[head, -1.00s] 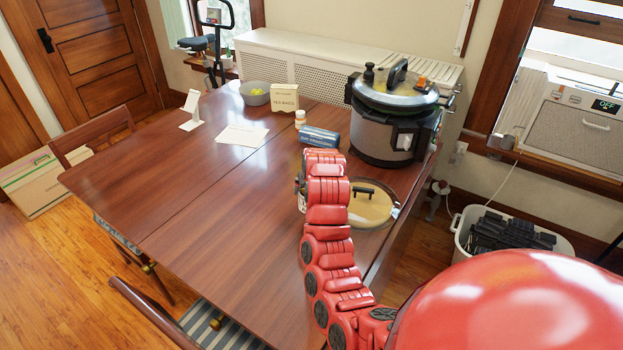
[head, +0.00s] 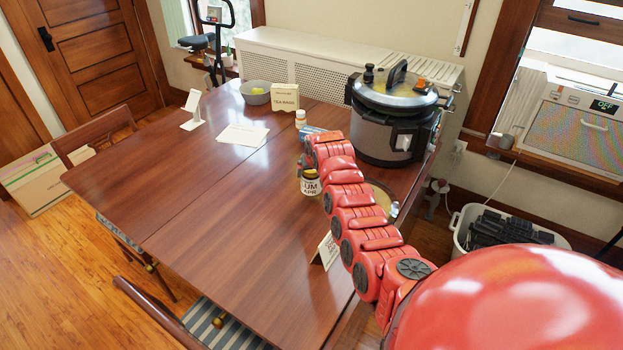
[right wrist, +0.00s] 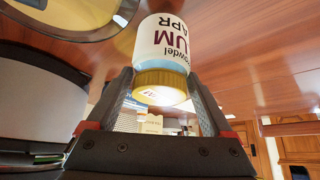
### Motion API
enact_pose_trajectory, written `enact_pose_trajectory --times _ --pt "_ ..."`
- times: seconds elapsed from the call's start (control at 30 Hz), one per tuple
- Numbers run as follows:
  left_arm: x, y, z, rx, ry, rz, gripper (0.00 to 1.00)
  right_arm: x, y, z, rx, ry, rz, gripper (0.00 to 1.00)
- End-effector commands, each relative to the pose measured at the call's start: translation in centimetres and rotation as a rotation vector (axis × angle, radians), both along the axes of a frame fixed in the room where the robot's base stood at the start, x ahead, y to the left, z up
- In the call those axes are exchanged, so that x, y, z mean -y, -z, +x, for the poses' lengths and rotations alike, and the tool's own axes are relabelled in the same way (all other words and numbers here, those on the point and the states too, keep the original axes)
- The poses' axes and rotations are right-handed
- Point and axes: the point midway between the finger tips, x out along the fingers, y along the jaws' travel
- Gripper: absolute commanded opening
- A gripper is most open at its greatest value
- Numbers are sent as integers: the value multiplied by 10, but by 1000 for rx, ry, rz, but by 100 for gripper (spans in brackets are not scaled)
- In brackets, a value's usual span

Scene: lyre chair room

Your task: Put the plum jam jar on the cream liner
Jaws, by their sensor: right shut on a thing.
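In the right wrist view the jar (right wrist: 162,45) appears lid-down, between the fingers. My right gripper (right wrist: 162,92) is shut on the jar at its lid end. In the head view the right gripper (head: 307,166) is partly hidden by its own arm. Whether the jar touches the table is hard to tell. A pale flat sheet (head: 243,135) lies on the table; I cannot tell whether it is the cream liner. My left gripper is not in view.
A large cooker (head: 385,135) stands at the table's back right. A glass lid (head: 382,198) is partly behind my arm. A small card (head: 327,249) stands near the right edge. A box, bowl and small bottle stand behind.

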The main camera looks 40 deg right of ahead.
Motion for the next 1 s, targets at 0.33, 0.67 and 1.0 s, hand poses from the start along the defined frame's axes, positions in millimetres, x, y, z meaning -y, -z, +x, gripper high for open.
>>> enact_pose_trajectory --times 0.33,0.67,1.0 --pt "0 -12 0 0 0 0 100 0 31 -1 -1 0 -1 0" --pt "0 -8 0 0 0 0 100 -1 35 0 1 -1 -1 0" --pt "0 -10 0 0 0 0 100 0 33 0 -1 -1 0 100"
